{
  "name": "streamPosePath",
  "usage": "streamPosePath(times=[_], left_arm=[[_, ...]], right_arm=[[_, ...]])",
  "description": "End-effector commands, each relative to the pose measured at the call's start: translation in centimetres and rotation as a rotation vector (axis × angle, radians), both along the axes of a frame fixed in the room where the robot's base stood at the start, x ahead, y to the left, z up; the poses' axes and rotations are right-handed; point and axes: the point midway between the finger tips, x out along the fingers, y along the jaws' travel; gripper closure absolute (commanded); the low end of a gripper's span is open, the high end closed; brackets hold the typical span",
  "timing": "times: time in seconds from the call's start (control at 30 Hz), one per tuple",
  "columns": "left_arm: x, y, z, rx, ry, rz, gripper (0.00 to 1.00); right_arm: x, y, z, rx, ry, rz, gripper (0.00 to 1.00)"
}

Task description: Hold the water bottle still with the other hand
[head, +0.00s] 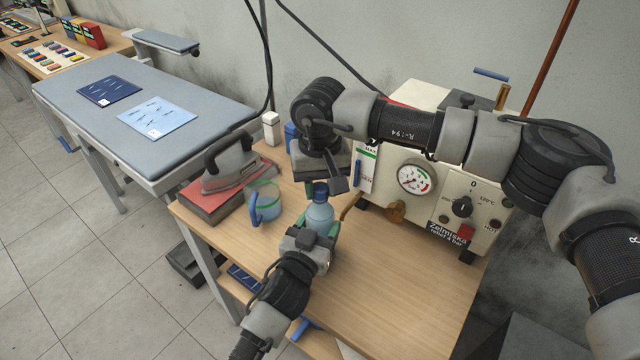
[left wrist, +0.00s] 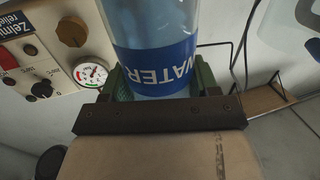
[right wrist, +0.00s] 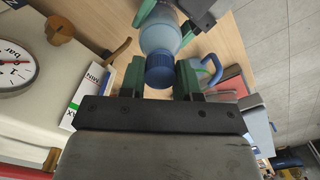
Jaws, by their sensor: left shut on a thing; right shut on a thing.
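The blue water bottle (head: 320,213) stands upright on the wooden table. Its "WATER" label (left wrist: 160,68) fills the upper middle of the left wrist view. My left gripper (head: 318,230) is shut on the bottle's body, with green fingers on both sides of it. My right gripper (head: 322,186) comes down from above and is shut on the bottle's blue cap (right wrist: 160,71), which sits between its green fingers in the right wrist view. The cap is on the bottle's neck. The bottle's base is hidden behind the left gripper in the head view.
A steam generator (head: 440,195) with a gauge stands right of the bottle. A clear jug (head: 264,201) with a blue handle and an iron (head: 230,165) on a red pad (head: 208,199) are to the left. The table's front right (head: 400,300) is clear.

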Motion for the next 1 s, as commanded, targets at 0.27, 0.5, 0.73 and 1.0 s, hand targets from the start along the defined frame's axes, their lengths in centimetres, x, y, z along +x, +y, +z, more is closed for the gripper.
streamPosePath(times=[0.27,0.5,0.73,1.0], left_arm=[[0.0,0.0,-0.1,0.0,0.002,0.0,1.0],[0.0,0.0,-0.1,0.0,0.002,0.0,1.0],[0.0,0.0,-0.1,0.0,0.002,0.0,1.0],[0.0,0.0,-0.1,0.001,0.002,0.0,1.0]], right_arm=[[0.0,0.0,0.2,0.0,0.0,-0.001,0.96],[0.0,0.0,1.1,0.0,-0.001,-0.001,0.96],[0.0,0.0,1.9,0.0,0.0,-0.001,0.96],[0.0,0.0,2.2,0.0,0.001,-0.001,0.96]])
